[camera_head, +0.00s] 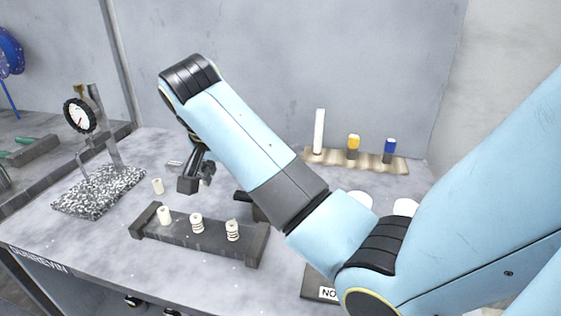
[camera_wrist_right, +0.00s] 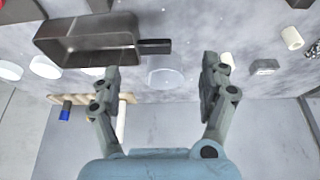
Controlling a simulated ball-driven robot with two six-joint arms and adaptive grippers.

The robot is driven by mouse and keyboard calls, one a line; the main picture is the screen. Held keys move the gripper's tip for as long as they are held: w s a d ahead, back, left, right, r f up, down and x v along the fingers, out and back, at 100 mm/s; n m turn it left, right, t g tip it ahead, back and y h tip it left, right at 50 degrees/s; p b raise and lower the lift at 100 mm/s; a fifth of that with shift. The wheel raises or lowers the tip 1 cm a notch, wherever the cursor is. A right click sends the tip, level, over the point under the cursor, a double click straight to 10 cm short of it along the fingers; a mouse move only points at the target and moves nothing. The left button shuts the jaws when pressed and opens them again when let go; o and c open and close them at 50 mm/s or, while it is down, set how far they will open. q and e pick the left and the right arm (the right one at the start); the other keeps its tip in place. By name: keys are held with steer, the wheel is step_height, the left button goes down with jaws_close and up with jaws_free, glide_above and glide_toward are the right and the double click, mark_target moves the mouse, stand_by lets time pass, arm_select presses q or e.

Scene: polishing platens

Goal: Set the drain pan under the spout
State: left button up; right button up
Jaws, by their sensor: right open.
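The drain pan (camera_wrist_right: 100,57) is a dark grey, open rectangular pan with a short bar handle (camera_wrist_right: 155,46), at the upper left of the right wrist view. In the head view my right arm hides most of it. My right gripper (camera_head: 197,180) is open and empty above the bench. In the right wrist view its two fingers (camera_wrist_right: 162,78) stand wide apart, with the handle in front of the gap and not gripped. A clear round disc shows between the fingers. I cannot make out a spout. My left gripper is not in view.
A dark rack with several pale cylinders (camera_head: 200,235) lies at the bench front. A dial gauge (camera_head: 79,115) stands on a speckled plate (camera_head: 98,190) at left. A wooden rail (camera_head: 365,163) with upright white, yellow and blue pieces stands at the back. White discs lie near the pan.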

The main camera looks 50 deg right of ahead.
mark_target(245, 195)
steer(key=x, duration=0.3)
steer(key=shift+d+f, duration=0.25)
steer(key=shift+f, duration=0.05)
steer(key=x, duration=0.5)
steer(key=shift+s+d+f, duration=0.15)
steer(key=shift+s+d, duration=0.1)
steer(key=shift+d, duration=0.1)
steer(key=c, duration=1.5)
